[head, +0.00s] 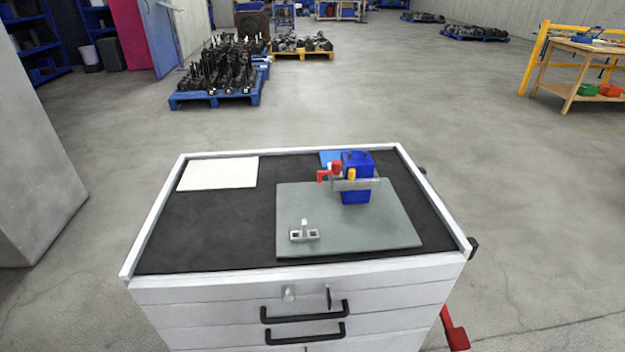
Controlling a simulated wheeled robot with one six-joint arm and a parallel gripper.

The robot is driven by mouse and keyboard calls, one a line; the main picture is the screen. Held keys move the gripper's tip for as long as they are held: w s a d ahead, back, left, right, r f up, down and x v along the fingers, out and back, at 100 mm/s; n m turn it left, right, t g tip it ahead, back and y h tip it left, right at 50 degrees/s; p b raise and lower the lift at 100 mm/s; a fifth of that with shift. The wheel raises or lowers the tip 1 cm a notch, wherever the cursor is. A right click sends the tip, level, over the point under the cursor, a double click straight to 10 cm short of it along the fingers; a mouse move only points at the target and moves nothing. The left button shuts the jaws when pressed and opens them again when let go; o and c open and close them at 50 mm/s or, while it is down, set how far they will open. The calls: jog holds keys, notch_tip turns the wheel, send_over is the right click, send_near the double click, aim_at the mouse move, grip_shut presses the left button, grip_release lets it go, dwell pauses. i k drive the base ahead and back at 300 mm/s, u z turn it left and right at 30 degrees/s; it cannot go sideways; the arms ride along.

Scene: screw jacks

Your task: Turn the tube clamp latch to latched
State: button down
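A blue block-shaped device (357,162) stands upright at the back right of the cart top, on a grey-green plate (350,238). A light grey bar or band (362,184) crosses its front. A red lever-like part (324,176), likely the tube clamp latch, sticks out to the left of the blue device, with a small yellow part (351,174) beside it. At this size I cannot tell whether the latch is latched. My gripper is not in view.
A small grey bracket with an upright post (304,232) stands at the plate's front left. A white sheet (219,173) lies at the back left of the black mat (210,232). The white cart rim (152,215) is raised. The mat's left front is clear.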

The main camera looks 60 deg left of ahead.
aim_at(336, 168)
jog(key=u, duration=2.1)
